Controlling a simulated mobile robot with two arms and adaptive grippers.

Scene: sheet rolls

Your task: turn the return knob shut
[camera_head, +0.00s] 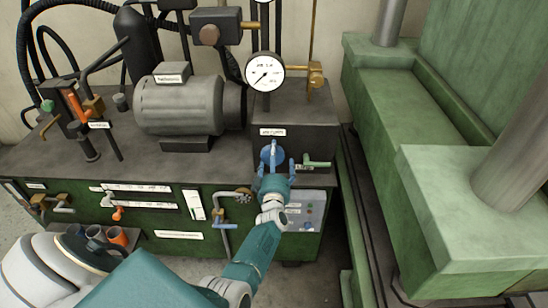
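A blue knob (272,151) sits on the front of a dark block below the pressure gauge, under a small white label I cannot read for certain. I take it to be the return knob. My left gripper (275,168) is just in front of it, with its teal fingers spread to either side of the knob's lower part. The fingers look open, and I cannot tell whether they touch it. The gripper hides part of the panel below. My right gripper is not in view.
A green lever (316,164) sticks out close to the right of the gripper. The pressure gauge (265,72) stands above. A grey motor (179,105) is on the bench, and a green machine (425,130) stands at the right.

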